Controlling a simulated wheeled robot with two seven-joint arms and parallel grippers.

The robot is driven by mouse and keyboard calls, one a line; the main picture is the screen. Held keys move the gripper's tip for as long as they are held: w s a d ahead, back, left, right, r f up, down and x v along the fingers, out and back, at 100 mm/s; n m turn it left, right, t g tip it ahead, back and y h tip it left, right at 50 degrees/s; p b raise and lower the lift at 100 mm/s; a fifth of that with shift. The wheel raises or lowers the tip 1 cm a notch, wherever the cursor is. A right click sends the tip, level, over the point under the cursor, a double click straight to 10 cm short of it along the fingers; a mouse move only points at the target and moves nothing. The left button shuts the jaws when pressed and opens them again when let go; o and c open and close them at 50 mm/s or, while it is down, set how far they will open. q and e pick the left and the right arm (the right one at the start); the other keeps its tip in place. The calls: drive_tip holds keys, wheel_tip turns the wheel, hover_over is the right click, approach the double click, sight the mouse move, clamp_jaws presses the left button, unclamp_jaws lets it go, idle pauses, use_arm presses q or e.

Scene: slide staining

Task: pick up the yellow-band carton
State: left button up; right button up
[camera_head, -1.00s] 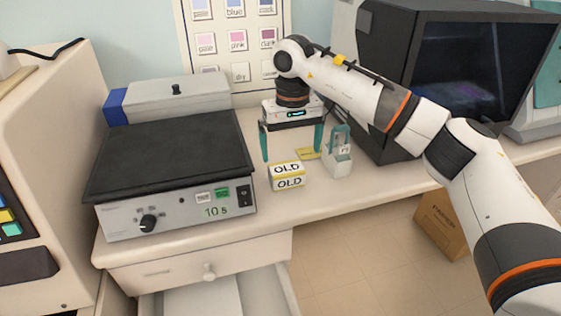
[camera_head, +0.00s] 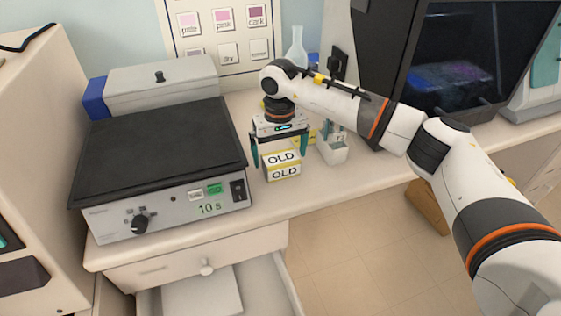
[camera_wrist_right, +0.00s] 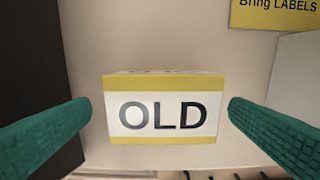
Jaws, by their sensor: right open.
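The yellow-band carton (camera_head: 282,166) is a small white box with yellow edges and the word OLD on its top and front. It stands on the bench beside the hotplate's right end. In the right wrist view the carton (camera_wrist_right: 165,112) lies between the two teal fingers, with a gap on each side. My right gripper (camera_head: 280,159) is open, pointing down just above and behind the carton in the head view. In the wrist view the right gripper (camera_wrist_right: 158,115) is empty. My left gripper is not in view.
A hotplate with a black top (camera_head: 160,150) stands close on the left. A white holder (camera_head: 332,148) stands close on the right, before a dark monitor-like box (camera_head: 385,60). A yellow label card (camera_wrist_right: 280,12) lies behind the carton. An open drawer (camera_head: 270,290) is below.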

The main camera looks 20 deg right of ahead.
sight(281, 157)
wheel_tip(281, 157, down, 3)
drive_tip(key=shift+d+f+p, duration=0.15)
drive_tip(key=shift+p, duration=0.15)
drive_tip(key=shift+c, duration=0.2)
drive_tip(key=c, duration=1)
